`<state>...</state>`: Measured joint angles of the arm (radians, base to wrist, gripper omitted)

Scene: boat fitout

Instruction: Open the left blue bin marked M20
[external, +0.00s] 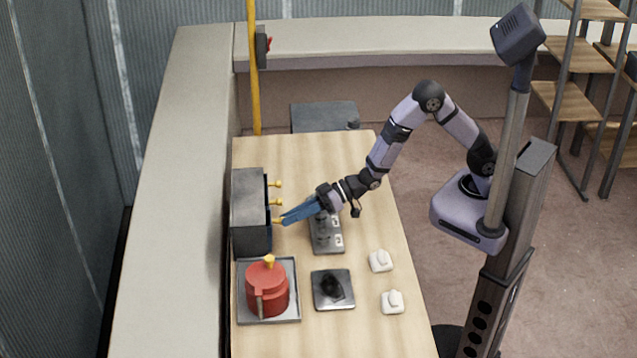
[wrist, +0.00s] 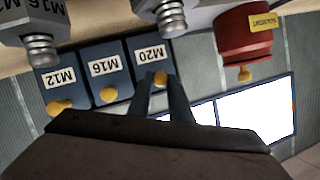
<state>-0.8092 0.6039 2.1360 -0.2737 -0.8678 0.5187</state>
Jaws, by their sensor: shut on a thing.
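The blue bin marked M20 (wrist: 150,66) is at the end of a row of three in the wrist view, where the labels appear upside down. Its front looks about level with its neighbours. My gripper (wrist: 160,84) is shut on the bin's yellow knob (wrist: 160,77), with one dark finger on each side. In the external view, the grey bin cabinet (external: 247,190) stands at the table's left side. My gripper (external: 284,219) reaches its nearest knob from the right and largely hides that knob.
Blue bins M16 (wrist: 109,82) and M12 (wrist: 55,90) sit beside it. A red pot (external: 267,289) stands on a tray close to the cabinet. A bolt tray (external: 327,245), a square plate (external: 321,302) and white items (external: 380,261) lie right. The far table is clear.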

